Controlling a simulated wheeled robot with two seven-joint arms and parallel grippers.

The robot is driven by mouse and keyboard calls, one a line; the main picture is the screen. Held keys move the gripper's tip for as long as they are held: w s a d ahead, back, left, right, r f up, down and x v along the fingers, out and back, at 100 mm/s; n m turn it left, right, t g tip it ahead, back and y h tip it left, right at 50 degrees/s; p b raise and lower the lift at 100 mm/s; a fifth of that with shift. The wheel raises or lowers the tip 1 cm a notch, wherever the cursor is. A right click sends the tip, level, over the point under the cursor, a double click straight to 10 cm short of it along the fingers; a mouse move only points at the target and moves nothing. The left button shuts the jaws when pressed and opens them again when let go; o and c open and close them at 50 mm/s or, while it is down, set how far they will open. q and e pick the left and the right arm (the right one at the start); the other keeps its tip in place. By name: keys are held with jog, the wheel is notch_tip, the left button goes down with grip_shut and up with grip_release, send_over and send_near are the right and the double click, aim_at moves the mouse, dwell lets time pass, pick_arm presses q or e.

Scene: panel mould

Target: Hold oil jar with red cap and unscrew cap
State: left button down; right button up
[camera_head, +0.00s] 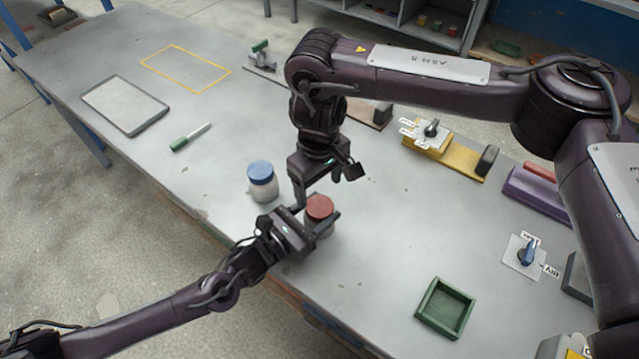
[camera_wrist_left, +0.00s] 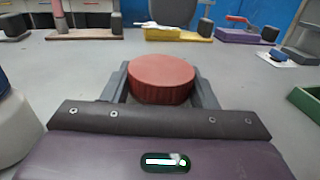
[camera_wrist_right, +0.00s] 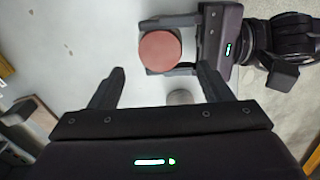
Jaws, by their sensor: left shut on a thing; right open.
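The oil jar with the red cap (camera_head: 319,207) stands upright near the table's front edge; its body is mostly hidden by my left gripper. My left gripper (camera_head: 316,214) is shut around the jar, one finger on each side just below the cap. In the left wrist view the ribbed red cap (camera_wrist_left: 162,80) sits on the jar between the fingers. My right gripper (camera_head: 327,189) is open and empty, pointing down just behind and above the jar. In the right wrist view the red cap (camera_wrist_right: 160,50) lies beyond my right fingers, not between them.
A blue-capped jar (camera_head: 262,181) stands just left of the red-capped one. A green tray (camera_head: 444,308) sits to the right. A green-and-white marker (camera_head: 190,137) and a flat tablet-like panel (camera_head: 124,105) lie at left. Yellow and purple fixtures (camera_head: 440,158) (camera_head: 538,193) stand at the back right.

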aim_at(319, 206)
jog(key=shift+r+m, duration=0.7)
jog(key=shift+m, duration=0.2)
jog(key=shift+f, duration=0.15)
notch_tip(319, 206, down, 7)
jog(key=shift+f, duration=0.2)
jog(key=shift+c, duration=0.3)
jog(key=c, duration=0.9)
jog(key=n, duration=0.3)
jog(key=shift+n, duration=0.4)
jog(key=shift+c, duration=0.2)
